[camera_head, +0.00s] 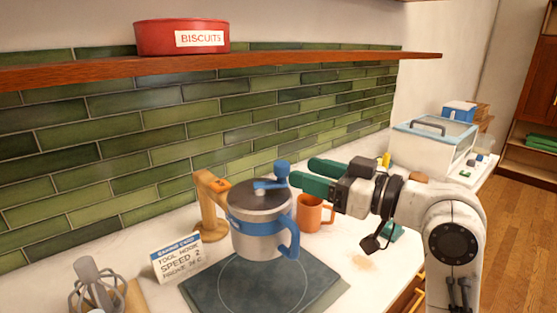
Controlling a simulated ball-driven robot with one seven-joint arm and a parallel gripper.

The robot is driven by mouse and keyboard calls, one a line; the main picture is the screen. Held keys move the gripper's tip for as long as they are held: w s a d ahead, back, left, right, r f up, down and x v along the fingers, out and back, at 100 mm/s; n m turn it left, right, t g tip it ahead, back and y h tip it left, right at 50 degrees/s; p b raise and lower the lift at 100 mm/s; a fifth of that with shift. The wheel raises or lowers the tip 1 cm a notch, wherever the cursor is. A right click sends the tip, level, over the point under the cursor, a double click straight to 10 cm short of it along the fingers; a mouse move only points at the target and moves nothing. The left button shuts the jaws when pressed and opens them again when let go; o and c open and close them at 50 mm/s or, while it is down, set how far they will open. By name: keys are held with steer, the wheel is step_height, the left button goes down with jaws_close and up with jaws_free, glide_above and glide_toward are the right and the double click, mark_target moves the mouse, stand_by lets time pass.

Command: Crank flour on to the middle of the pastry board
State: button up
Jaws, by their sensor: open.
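A grey canister (258,237) with a dark top, blue bands and a blue side handle (290,238) appears upright over the rear of the dark pastry board (318,291). I cannot tell whether it rests on the board or is held above it. A blue crank (268,184) with an upright knob (282,172) is on its top. The board has a thin circle drawn on it, and no flour shows on its visible part. My gripper (300,171) has green fingers, open, reaching in from the right. Their tips are close beside the knob; contact is unclear.
An orange mug (311,214) stands behind the canister, under my gripper. A tan bracket-like object (211,208) is left of the canister. A printed card (178,257) and a whisk-like tool (94,283) stand left. A pale powdery patch (363,262) lies on the counter right of the board.

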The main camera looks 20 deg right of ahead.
mark_target(282, 163)
steer(key=p+x, duration=0.1)
steer(key=x, duration=0.5)
steer(key=shift+w+a, duration=0.2)
steer(key=shift+w, duration=0.15)
steer(key=shift+c, duration=0.3)
steer(key=c, duration=0.9)
